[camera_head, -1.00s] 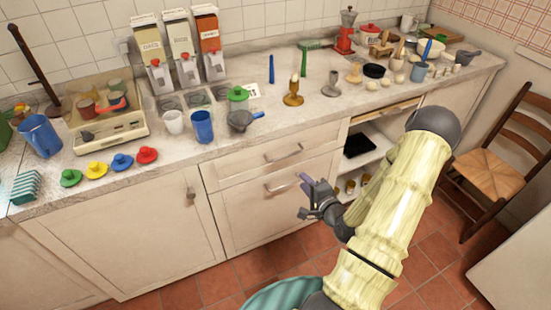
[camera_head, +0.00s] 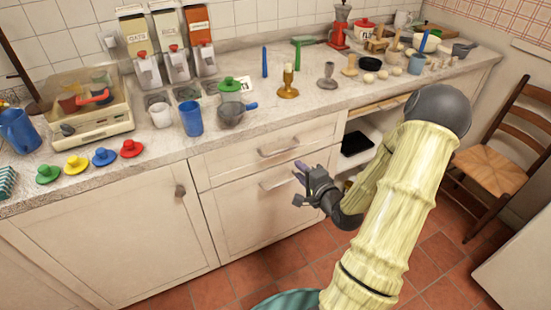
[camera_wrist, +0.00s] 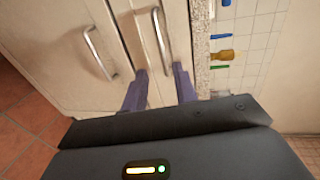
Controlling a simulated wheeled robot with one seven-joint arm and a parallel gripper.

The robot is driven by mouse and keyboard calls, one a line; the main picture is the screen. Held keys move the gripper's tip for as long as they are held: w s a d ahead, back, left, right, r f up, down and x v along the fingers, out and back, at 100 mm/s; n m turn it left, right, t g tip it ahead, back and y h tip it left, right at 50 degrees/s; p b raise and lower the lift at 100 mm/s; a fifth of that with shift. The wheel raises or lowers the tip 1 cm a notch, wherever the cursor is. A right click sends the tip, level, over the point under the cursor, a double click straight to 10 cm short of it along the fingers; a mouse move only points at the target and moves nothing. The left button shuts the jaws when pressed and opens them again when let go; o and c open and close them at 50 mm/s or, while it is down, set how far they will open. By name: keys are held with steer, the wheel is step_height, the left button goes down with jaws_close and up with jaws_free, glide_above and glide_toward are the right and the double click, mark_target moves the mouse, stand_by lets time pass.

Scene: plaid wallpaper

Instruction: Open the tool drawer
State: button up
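Two cream drawers with metal bar handles are stacked under the counter, and both look shut. The upper drawer (camera_head: 235,166) has its handle (camera_head: 286,147) near the top; the lower drawer (camera_head: 235,213) has a handle (camera_head: 272,185) partly beside my gripper. No label tells which is the tool drawer. My gripper (camera_head: 299,184) is in front of the lower drawer. In the wrist view, its purple fingers (camera_wrist: 160,88) are apart and empty. The upper handle (camera_wrist: 161,38) lies ahead, roughly in line with the gap; the lower handle (camera_wrist: 100,52) is to the left.
The counter (camera_head: 235,132) above holds a brass candlestick (camera_head: 288,85), a blue cup (camera_head: 191,118), a grey pot and several other items. An open shelf space (camera_head: 362,128) is right of the drawers. A wooden chair (camera_head: 500,165) stands farther right on the tiled floor.

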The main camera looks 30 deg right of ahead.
steer(key=shift+f+b, duration=0.25)
steer(key=shift+b, duration=0.5)
